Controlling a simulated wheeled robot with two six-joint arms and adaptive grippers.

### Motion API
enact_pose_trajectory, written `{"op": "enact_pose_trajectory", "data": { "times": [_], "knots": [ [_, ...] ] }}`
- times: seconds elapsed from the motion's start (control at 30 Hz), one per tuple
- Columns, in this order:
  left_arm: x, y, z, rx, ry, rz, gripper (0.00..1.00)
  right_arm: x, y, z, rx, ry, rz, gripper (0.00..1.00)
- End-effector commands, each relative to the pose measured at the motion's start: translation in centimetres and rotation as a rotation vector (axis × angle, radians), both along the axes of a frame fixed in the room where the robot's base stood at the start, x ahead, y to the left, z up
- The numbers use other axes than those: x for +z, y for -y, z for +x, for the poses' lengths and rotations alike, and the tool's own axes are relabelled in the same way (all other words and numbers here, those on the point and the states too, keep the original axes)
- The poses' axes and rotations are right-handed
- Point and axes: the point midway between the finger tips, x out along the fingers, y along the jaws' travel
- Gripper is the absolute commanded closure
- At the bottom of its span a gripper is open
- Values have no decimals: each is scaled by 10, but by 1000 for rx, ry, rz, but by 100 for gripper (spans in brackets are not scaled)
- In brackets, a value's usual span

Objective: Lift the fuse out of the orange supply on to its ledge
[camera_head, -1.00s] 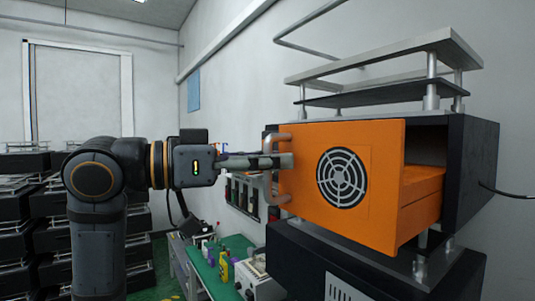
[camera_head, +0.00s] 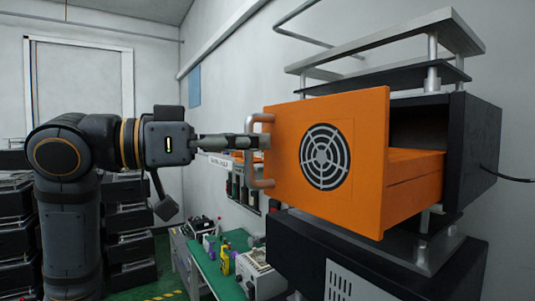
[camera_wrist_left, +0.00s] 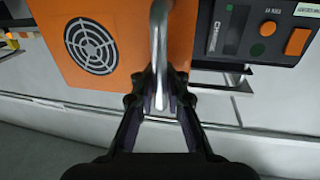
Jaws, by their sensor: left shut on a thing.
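The orange supply (camera_head: 285,150) is a drawer-like unit with a round fan grille and a metal handle on its front. It stands partly pulled out of a dark housing (camera_head: 478,150). My left gripper (camera_head: 250,142) is shut on the handle (camera_head: 256,180). In the left wrist view the fingers (camera_wrist_left: 160,88) close around the handle bar (camera_wrist_left: 159,35), with the orange front (camera_wrist_left: 130,55) behind it. I cannot make out the fuse or its ledge. My right gripper is in neither view.
A green-topped bench (camera_head: 222,280) with small tools and a white device (camera_head: 260,275) is below the supply. Stacked black crates (camera_head: 125,240) stand at the left. A grey shelf frame (camera_head: 390,45) sits above the housing.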

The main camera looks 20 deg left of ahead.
Motion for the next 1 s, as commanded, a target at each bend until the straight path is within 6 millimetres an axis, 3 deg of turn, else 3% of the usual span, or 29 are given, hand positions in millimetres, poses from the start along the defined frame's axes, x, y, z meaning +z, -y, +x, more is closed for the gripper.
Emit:
{"op": "enact_pose_trajectory", "data": {
  "times": [0.27, 0.3, 0.5, 0.8, 1.0],
  "knots": [
    [-1, -1, -3, -2, -3, 4, 100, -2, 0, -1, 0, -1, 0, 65],
    [-1, -1, -3, -2, -3, 4, 89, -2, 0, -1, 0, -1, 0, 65],
    [0, -1, -3, -2, -3, 3, 65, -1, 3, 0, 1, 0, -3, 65],
    [3, -1, -3, -3, 0, 0, 65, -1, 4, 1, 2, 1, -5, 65],
    [35, -1, -5, -8, 4, -3, 65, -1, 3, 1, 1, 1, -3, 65]
  ]
}}
